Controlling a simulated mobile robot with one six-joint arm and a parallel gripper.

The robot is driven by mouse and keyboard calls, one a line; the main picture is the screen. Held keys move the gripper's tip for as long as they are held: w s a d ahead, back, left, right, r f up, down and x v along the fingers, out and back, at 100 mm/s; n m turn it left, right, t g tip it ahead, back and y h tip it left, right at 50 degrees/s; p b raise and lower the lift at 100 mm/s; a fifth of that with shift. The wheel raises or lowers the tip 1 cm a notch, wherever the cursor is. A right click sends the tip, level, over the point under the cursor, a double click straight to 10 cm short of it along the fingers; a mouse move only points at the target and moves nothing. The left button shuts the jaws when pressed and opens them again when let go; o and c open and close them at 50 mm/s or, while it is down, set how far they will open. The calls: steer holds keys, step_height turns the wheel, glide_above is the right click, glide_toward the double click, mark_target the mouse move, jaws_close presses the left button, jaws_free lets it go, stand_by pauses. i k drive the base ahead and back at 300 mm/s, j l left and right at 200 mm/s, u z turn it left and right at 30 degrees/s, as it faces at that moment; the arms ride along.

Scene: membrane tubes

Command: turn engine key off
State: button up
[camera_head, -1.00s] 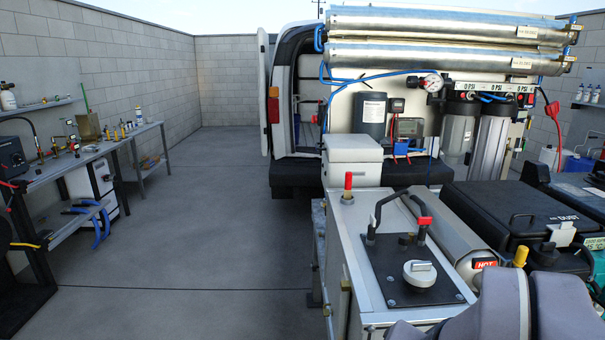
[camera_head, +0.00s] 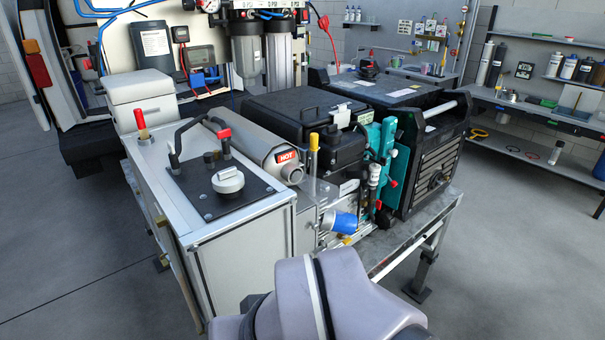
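The engine unit (camera_head: 305,125) has a black housing and stands on a metal bench, right of a silver box-shaped tank. A grey muffler with a red HOT label (camera_head: 287,157) lies between them. On the engine's near end are a yellow-topped lever (camera_head: 314,145), a blue plug (camera_head: 342,222) and teal parts (camera_head: 377,150) with small red pieces. I cannot make out an engine key or its position. A grey link of my arm shows at the bottom centre. My gripper is outside the view.
The silver tank (camera_head: 245,255) has a white cap (camera_head: 228,179) and a black handle on top. A black ribbed unit (camera_head: 435,150) stands at the bench's right end. Shelves (camera_head: 545,125) line the right wall. The floor at the right front is clear.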

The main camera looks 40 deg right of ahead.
mark_target(398, 134)
steer(key=z, duration=1.65)
